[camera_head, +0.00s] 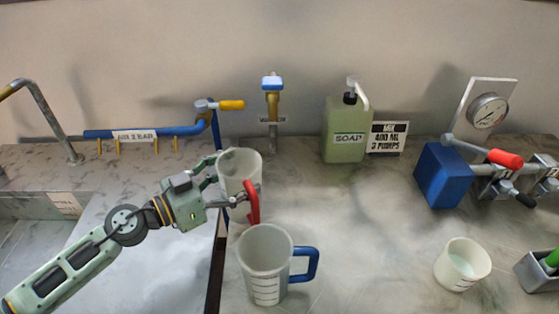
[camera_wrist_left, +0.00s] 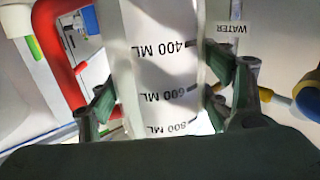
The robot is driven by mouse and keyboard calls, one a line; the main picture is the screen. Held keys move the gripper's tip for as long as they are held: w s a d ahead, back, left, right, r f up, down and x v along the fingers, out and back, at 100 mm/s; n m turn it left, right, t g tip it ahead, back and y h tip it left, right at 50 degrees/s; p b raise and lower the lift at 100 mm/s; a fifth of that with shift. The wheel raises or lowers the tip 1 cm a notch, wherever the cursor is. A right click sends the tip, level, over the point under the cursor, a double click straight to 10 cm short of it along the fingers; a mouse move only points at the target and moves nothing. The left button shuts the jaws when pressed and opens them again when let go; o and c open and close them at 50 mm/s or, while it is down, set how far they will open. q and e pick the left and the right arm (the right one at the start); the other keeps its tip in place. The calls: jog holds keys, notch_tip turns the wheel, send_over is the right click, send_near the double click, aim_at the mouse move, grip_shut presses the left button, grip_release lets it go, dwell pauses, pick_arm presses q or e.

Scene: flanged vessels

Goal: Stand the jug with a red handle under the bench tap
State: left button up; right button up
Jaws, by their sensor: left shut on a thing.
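The jug with a red handle (camera_head: 240,163) is a pale, open-topped jug, upright in the head view. Its red handle (camera_head: 252,203) faces the front right. My left gripper (camera_head: 230,185) is shut around its body. In the left wrist view the jug's wall (camera_wrist_left: 160,60) fills the space between the fingers (camera_wrist_left: 165,110), with upside-down 400, 600 and 800 ML marks. The red handle (camera_wrist_left: 63,60) is to the left there. A brass tap with a blue top (camera_head: 272,97) is on the back wall, right of and behind the jug. I cannot tell whether the jug's base touches the bench.
A blue-handled jug (camera_head: 265,265) stands just in front. A green soap bottle (camera_head: 345,130), a sign (camera_head: 388,137), a blue block (camera_head: 443,175) and a small white cup (camera_head: 462,264) are to the right. A blue pipe with a yellow lever (camera_head: 231,104) is behind left. Mid-bench is clear.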

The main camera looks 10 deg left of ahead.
pick_arm(q)
jog(key=w, duration=0.3)
jog(key=w+d, duration=0.1)
jog(key=w, duration=0.2)
jog(key=shift+d+r, duration=0.15)
jog(key=w+d+f+b, duration=0.2)
jog(key=w+f, duration=0.1)
jog(key=w, duration=0.6)
jog(key=shift+w+f, duration=0.25)
jog(key=shift+f, duration=0.15)
pick_arm(e)
jog(key=shift+d+f, duration=0.25)
jog(key=shift+f, duration=0.55)
jog(key=shift+a, duration=0.15)
pick_arm(q)
jog(key=o, duration=1.3)
jog(key=shift+f, duration=0.15)
pick_arm(e)
jog(key=shift+a, duration=0.15)
